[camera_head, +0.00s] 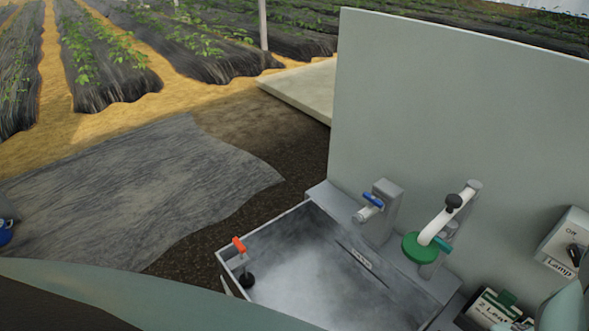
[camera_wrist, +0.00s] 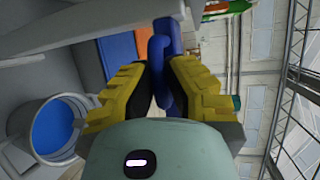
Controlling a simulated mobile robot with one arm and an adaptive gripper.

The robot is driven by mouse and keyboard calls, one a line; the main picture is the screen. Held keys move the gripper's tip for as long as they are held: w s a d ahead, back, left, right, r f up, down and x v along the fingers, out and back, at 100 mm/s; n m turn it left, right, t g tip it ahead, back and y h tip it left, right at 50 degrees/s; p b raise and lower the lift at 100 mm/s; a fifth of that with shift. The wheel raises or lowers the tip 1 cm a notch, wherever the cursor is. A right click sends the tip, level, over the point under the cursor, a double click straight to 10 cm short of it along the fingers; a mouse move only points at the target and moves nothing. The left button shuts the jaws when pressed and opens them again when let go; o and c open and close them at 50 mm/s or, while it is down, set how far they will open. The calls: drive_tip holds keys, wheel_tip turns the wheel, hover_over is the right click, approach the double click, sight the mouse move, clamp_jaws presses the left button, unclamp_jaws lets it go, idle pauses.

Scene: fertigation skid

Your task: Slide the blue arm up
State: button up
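In the wrist view, a dark blue arm (camera_wrist: 166,84) stands between the two yellow fingers of my gripper (camera_wrist: 160,75). It has a loop or bend at its upper end. The fingers are apart, with a grey gap on the left of the blue arm. The right finger is close beside it; I cannot tell whether they touch. In the head view, a small blue lever (camera_head: 373,199) sits on a grey tap above the basin. I cannot tell whether it belongs to the same part. My gripper's fingers are not visible in the head view.
The head view shows a grey basin (camera_head: 290,262), a red-handled valve (camera_head: 239,245), a white bent pipe with a green disc (camera_head: 420,247) and a lamp box (camera_head: 567,243). The wrist view shows a round container with blue inside (camera_wrist: 52,127) at left, and blue (camera_wrist: 118,58) and orange panels.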

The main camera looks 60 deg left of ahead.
drive_tip(key=o, duration=0.3)
drive_tip(key=shift+d+r, duration=0.2)
drive_tip(key=shift+r, duration=0.1)
drive_tip(key=shift+o, duration=1)
drive_tip(key=shift+f, duration=0.1)
drive_tip(key=shift+a, duration=0.15)
drive_tip(key=v, duration=1.1)
drive_tip(key=shift+a, duration=0.4)
drive_tip(key=shift+s, duration=0.15)
